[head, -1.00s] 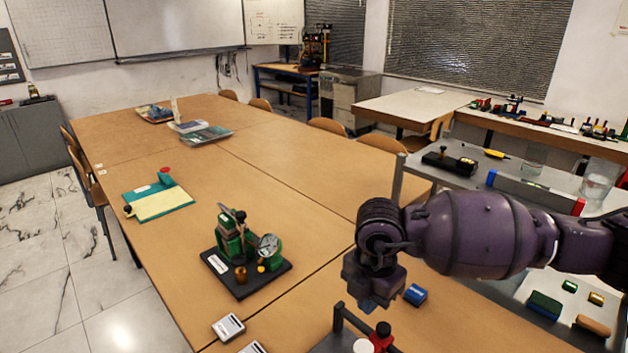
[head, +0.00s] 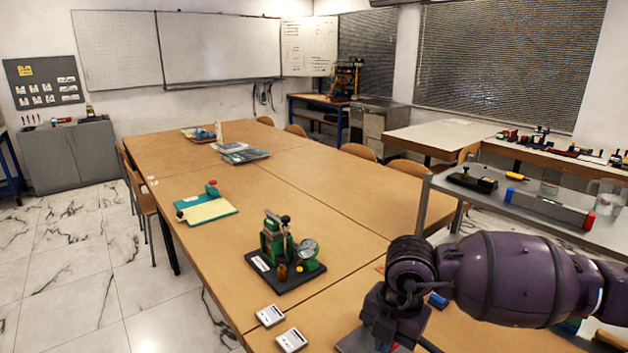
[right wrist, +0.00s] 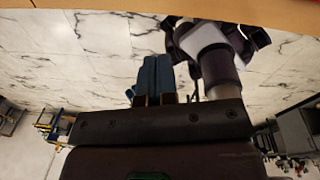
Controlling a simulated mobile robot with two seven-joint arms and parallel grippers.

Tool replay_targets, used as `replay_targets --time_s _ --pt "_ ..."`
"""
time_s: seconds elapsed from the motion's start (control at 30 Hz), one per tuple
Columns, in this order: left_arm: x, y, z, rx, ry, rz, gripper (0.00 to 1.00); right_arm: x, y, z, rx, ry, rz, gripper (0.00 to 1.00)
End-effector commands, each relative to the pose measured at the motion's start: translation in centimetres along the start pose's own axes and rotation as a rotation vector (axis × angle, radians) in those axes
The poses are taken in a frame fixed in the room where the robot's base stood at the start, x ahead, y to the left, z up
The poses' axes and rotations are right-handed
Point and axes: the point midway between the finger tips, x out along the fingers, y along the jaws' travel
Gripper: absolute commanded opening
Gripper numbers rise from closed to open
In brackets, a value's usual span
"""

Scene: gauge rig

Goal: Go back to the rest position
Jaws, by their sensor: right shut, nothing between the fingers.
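My right arm (head: 500,278) comes in from the right in the head view, purple, with its gripper (head: 388,332) hanging downward over the near right of the table. In the right wrist view the two blue fingers (right wrist: 154,75) lie side by side, shut with nothing between them. That view also shows a dark and grey part beside the fingers and the marble floor behind. My left gripper is in neither current view.
A blue block (head: 438,300) is beside my arm. A metal cart (head: 520,205) stands at right.

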Motion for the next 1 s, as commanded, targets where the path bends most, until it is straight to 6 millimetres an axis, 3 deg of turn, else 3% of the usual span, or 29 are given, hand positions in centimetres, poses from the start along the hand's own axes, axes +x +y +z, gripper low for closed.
replay_targets --time_s 0.13,0.23,0.43,0.6,0.67,0.8,1.0 --pt "0.3 0.2 -0.6 -0.003 0.012 0.002 0.43 -0.3 1.8 -2.4 -0.194 0.139 0.125 0.0" --pt "0.5 0.3 -1.2 -0.005 0.024 0.004 0.43 -1.9 3.8 -4.4 -0.328 0.249 0.274 0.0" --pt "0.3 0.3 -0.9 -0.005 0.019 0.003 0.43 -7.8 9.1 -9.4 -0.538 0.453 0.712 0.0" --pt "0.1 0.2 -0.5 -0.004 0.01 0.001 0.43 -13.0 12.3 -11.5 -0.517 0.572 1.16 0.0" --pt "0.0 0.1 -0.2 -0.004 0.005 0.001 0.43 -14.6 13.1 -11.2 -0.451 0.59 1.315 0.0" --pt "-0.1 0.1 0.3 -0.004 -0.005 0.0 0.43 -16.7 13.8 -8.2 -0.196 0.575 1.608 0.0" --pt "0.0 0.1 0.2 -0.003 -0.003 0.0 0.43 -15.1 12.4 -2.0 0.25 0.489 1.791 0.0"
